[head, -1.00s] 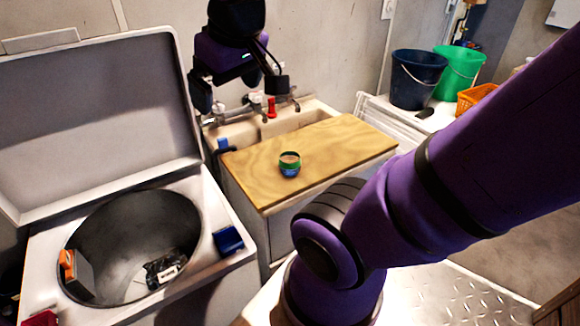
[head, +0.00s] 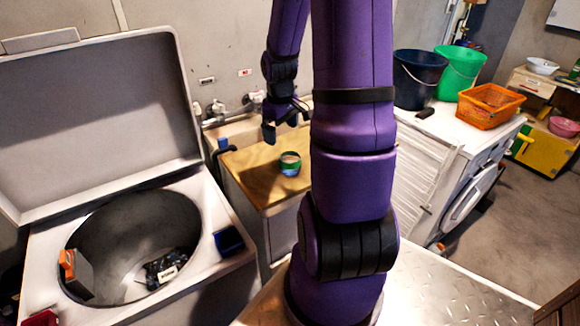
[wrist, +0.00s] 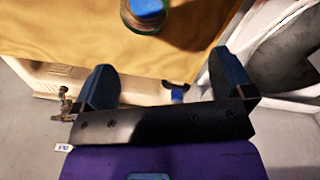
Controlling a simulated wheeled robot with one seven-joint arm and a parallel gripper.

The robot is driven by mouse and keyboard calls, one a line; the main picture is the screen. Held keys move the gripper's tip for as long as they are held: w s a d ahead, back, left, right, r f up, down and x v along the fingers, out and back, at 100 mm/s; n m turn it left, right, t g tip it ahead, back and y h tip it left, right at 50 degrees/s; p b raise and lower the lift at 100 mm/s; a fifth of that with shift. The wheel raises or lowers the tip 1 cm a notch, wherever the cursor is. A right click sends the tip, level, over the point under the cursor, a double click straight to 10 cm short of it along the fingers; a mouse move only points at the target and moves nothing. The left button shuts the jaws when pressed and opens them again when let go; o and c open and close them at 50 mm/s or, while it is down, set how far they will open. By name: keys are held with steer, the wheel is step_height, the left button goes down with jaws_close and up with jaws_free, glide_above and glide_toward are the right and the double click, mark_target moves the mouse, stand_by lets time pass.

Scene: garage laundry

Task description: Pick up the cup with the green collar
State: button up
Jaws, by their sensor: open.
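The cup with the green collar (head: 290,170) stands upright on the wooden board (head: 250,166) over the sink counter. Its lower part is blue. In the wrist view the cup (wrist: 149,22) is at the top edge, partly cut off, with green and blue showing. My gripper (head: 286,124) is open and empty, above and behind the cup in the head view, apart from it. In the wrist view my gripper's two fingers (wrist: 161,62) are spread wide, with the cup beyond them. My arm hides the right part of the board in the head view.
An open top-loading washer (head: 215,195) with a raised lid (head: 95,110) stands left of the board. Taps (head: 215,110) line the wall behind the sink. A dark bucket (head: 418,80), a green bucket (head: 460,72) and an orange basket (head: 490,105) stand on the right machine.

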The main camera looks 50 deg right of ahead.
mark_target(290, 165)
steer(key=shift+y, duration=0.3)
steer(key=shift+s+d+f, duration=0.15)
steer(key=shift+d+f, duration=0.3)
steer(key=shift+f, duration=2)
steer(key=shift+s+d+f, duration=0.15)
steer(key=shift+d+f, duration=0.3)
steer(key=shift+f, duration=2)
steer(key=shift+s+d+f, duration=0.15)
steer(key=shift+d+f, duration=0.3)
steer(key=shift+f, duration=2)
steer(key=c, duration=1)
steer(key=shift+r, duration=0.15)
